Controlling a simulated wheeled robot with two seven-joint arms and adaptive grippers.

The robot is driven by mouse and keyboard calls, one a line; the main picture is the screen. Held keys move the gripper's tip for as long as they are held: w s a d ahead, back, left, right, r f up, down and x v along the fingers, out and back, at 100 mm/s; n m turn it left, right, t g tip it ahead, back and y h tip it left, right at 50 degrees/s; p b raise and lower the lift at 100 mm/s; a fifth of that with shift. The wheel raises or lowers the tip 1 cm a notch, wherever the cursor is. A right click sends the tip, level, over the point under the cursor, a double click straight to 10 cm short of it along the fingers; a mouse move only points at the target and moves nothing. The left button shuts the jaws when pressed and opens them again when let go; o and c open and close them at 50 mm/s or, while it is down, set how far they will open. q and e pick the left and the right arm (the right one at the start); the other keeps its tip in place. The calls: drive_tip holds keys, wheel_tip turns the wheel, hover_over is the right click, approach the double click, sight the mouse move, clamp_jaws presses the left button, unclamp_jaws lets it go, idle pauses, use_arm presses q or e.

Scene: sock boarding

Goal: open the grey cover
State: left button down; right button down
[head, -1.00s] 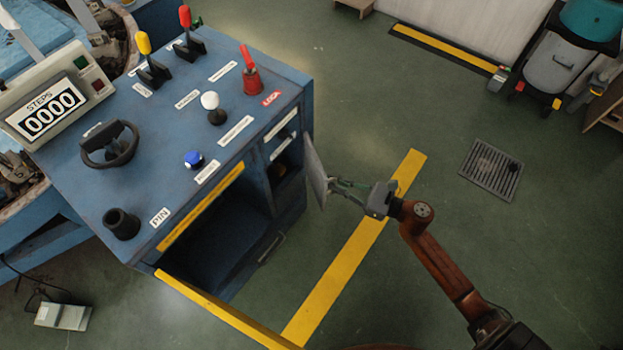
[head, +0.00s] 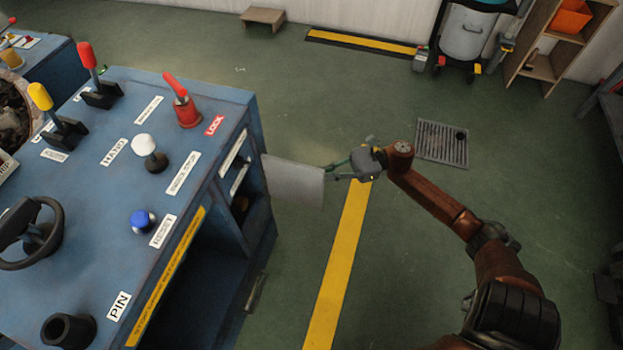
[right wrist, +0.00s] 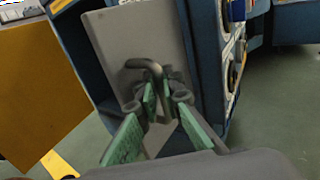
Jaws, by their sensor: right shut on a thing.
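The grey cover (head: 293,181) is a flat hinged panel on the right side of the blue cabinet. It stands swung out from the cabinet, and the opening behind it shows. My right gripper (head: 333,168) is at the cover's outer edge. In the right wrist view the cover (right wrist: 118,50) fills the middle, with a dark bent handle (right wrist: 150,66) on it. My right gripper's green fingers (right wrist: 160,110) are closed around this handle. My left gripper is not in view.
The blue cabinet (head: 110,190) carries levers, knobs and a black wheel on top. A floor drain (head: 442,143) and yellow floor stripe (head: 340,262) lie to the right. A grey bin (head: 466,45) and wooden shelf (head: 545,65) stand at the back. Floor around the cover is clear.

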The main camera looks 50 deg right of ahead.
idle(0.3)
drive_tip(key=c, duration=2.3)
unclamp_jaws()
drive_tip(key=shift+c, duration=0.2)
drive_tip(key=shift+d, duration=0.1)
drive_tip(key=v, duration=1.2)
drive_tip(key=shift+f, duration=0.1)
